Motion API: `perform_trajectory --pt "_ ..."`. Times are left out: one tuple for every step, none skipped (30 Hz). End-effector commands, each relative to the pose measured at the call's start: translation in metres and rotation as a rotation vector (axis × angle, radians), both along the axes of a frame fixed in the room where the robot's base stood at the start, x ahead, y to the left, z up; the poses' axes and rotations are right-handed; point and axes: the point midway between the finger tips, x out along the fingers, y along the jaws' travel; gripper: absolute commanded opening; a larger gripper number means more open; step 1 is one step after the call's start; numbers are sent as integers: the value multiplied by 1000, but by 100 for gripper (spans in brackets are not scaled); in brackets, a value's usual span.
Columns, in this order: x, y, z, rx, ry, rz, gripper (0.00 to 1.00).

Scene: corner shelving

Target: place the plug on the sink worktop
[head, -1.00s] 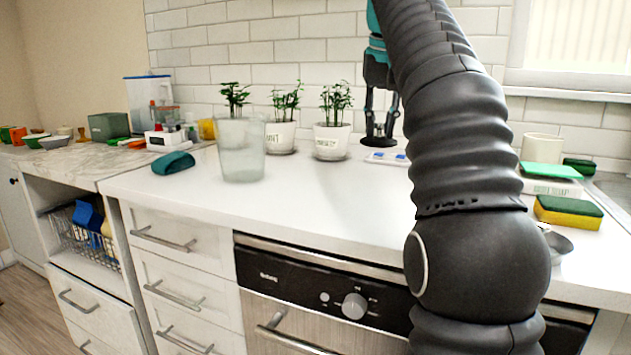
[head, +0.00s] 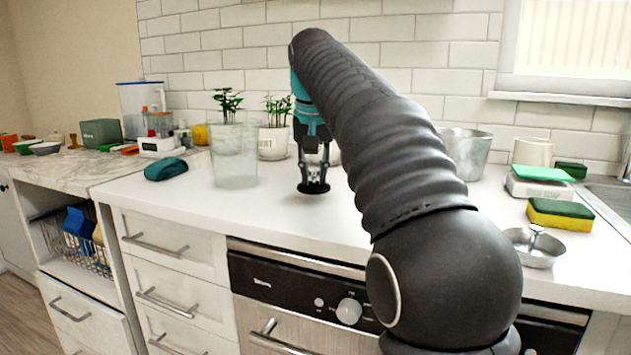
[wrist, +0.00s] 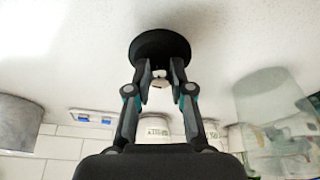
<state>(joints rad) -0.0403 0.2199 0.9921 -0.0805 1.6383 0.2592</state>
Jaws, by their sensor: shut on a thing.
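The plug (head: 313,187) is a black round disc, held flat below my gripper (head: 316,162) in the head view. In the wrist view my gripper (wrist: 160,80) is shut on a small stem at the middle of the plug (wrist: 160,42). The plug is over the middle of the white worktop (head: 270,208), right of the clear container (head: 234,160). I cannot tell whether its underside touches the surface. The sink (head: 612,190) shows partly at the right edge, beside the same worktop.
Potted plants (head: 273,142) stand near the tiled wall behind the plug. A teal cloth (head: 166,169) lies at left. A grey metal pot (head: 466,152), a sponge (head: 560,213) and a small metal bowl (head: 533,248) are at right. The worktop in front of the plug is clear.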

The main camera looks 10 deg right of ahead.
Motion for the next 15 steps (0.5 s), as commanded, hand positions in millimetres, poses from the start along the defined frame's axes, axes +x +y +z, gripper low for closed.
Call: perform_trajectory --pt "0 0 -10 0 1 0 0" --pt "0 0 -13 0 0 0 0" --pt "-1 0 -15 0 1 0 0" --pt "0 0 -16 0 0 0 0" --pt "0 0 -17 0 -1 0 0" --pt "0 0 -17 0 -1 0 0" --pt "0 0 -17 0 -2 0 0" --pt "0 0 -16 0 -2 0 0" --pt "0 0 -16 0 -2 0 0" --pt "0 -1 -16 0 -1 0 0" --pt "0 -1 -16 0 -1 0 0" --pt "0 0 -16 0 -1 0 0" --pt "0 0 -17 0 -1 0 0" --pt "0 0 -17 0 -1 0 0" --pt "0 0 -19 0 -1 0 0"
